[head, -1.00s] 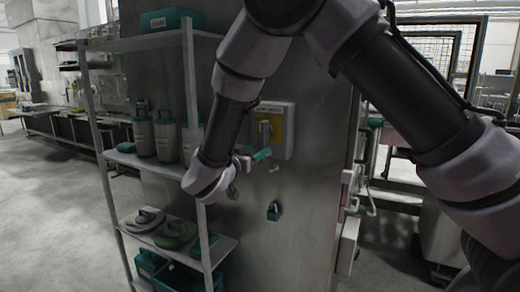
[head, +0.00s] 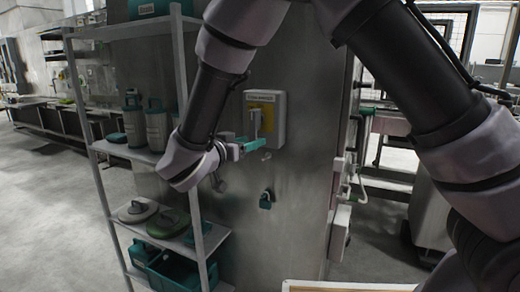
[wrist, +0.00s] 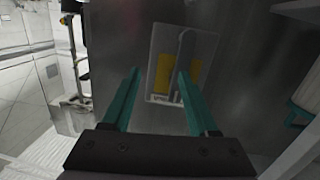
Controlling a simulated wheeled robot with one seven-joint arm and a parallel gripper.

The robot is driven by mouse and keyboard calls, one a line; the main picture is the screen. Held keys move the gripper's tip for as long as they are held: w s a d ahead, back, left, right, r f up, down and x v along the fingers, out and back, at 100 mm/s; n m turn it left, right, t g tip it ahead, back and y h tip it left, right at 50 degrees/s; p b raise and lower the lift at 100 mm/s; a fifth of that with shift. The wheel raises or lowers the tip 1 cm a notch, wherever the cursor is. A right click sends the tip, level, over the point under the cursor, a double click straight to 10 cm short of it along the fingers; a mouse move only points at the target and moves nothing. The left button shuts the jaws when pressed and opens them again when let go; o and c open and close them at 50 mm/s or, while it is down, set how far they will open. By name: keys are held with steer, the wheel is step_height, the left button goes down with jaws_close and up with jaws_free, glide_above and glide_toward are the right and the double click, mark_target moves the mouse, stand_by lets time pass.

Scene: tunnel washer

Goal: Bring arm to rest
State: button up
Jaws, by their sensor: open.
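My gripper (head: 254,145) is open and empty at the end of my bent arm, its teal fingers in front of the grey metal panel (head: 300,165). The wrist view shows both fingers (wrist: 159,72) spread apart with nothing between them. A switch box (head: 277,105) with a yellow plate and an upright grey handle is mounted on the panel, just above and behind the fingers in the head view. In the wrist view the switch box (wrist: 203,50) lies beyond the fingertips; whether they touch it I cannot tell.
A metal shelf rack (head: 100,160) stands close on the left of my arm, with canisters (head: 157,128), round lids and teal bins (head: 180,268). A teal padlock (head: 265,200) hangs on the panel below my gripper. Open floor (head: 50,200) lies at far left.

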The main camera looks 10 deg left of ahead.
steer(key=d+r+g, duration=0.2)
steer(key=d+g, duration=0.2)
steer(key=d, duration=0.5)
steer(key=d+r+m+g, duration=0.1)
steer(key=d+g, duration=0.2)
steer(key=d, duration=0.5)
steer(key=d+r+g, duration=0.2)
steer(key=d+g, duration=0.2)
steer(key=d, duration=0.5)
steer(key=s+d+r+t+y, duration=0.1)
steer(key=s+d+r+y, duration=0.3)
steer(key=s, duration=0.2)
steer(key=s+d+r+n+t+y, duration=0.1)
steer(key=s+d+r+y, duration=0.3)
steer(key=s+r+y, duration=0.1)
steer(key=shift+s+d+t+y, duration=0.3)
steer(key=shift+s+d+t, duration=0.1)
steer(key=shift+s, duration=0.5)
